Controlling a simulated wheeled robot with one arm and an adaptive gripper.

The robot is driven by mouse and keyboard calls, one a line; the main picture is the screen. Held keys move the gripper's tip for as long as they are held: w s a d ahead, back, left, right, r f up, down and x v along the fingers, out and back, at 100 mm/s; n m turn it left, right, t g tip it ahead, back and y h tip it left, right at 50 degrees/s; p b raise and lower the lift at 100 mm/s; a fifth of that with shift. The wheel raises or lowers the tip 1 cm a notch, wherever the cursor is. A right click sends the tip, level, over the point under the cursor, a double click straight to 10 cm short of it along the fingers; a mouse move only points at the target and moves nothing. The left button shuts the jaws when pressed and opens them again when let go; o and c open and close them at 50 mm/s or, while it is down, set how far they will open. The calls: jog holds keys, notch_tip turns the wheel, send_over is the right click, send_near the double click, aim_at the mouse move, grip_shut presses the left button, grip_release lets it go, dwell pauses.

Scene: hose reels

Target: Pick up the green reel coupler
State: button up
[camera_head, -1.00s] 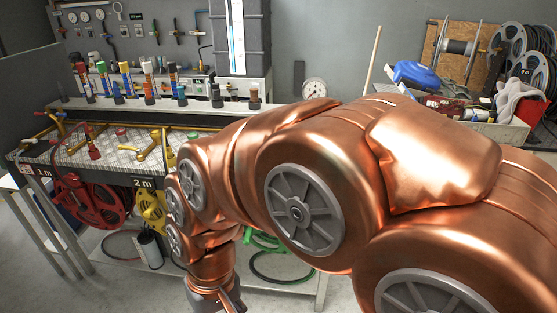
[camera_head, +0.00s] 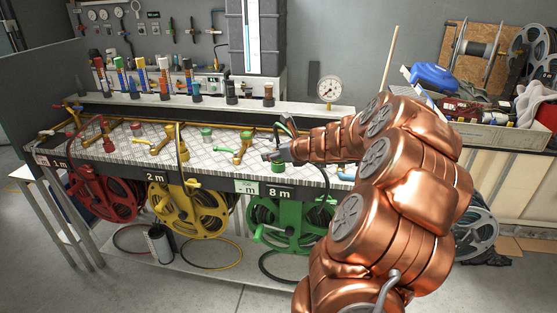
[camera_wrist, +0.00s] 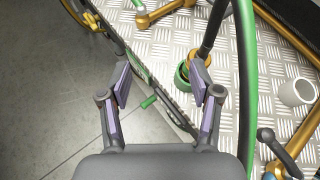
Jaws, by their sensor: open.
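The green reel (camera_head: 287,222) hangs under the front edge of the bench beside the 8 m label. My gripper (camera_head: 277,153) is over the front of the bench above this reel, pointing left. In the wrist view my gripper (camera_wrist: 159,68) is open, with nothing visibly held between its fingers. A green-and-brass fitting (camera_wrist: 182,75) shows close beside the right finger, which partly covers it. A green hose or hoop (camera_wrist: 246,70) curves past the right finger. I cannot tell clearly which piece is the green coupler.
The red reel (camera_head: 103,192) and yellow reel (camera_head: 188,210) hang farther left. Brass pipework (camera_head: 240,146) and a white cup-like piece (camera_wrist: 296,92) stand on the checkered metal bench top (camera_head: 205,152). A row of coloured-top cylinders (camera_head: 165,78) stands behind. Open floor lies in front.

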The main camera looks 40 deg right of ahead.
jog(key=d, duration=0.1)
jog(key=d+f+m, duration=0.1)
jog(key=d, duration=0.1)
jog(key=d+f+m+h, duration=0.1)
jog(key=shift+w+d+f, duration=0.15)
jog(key=shift+w+d, duration=0.15)
jog(key=shift+w, duration=0.05)
jog(key=shift+d+x, duration=0.15)
jog(key=shift+x, duration=1.15)
jog(key=shift+d+x, duration=0.15)
jog(key=shift+x, duration=1.1)
jog(key=shift+s+f, duration=0.1)
jog(key=shift+f, duration=0.05)
grip_shut()
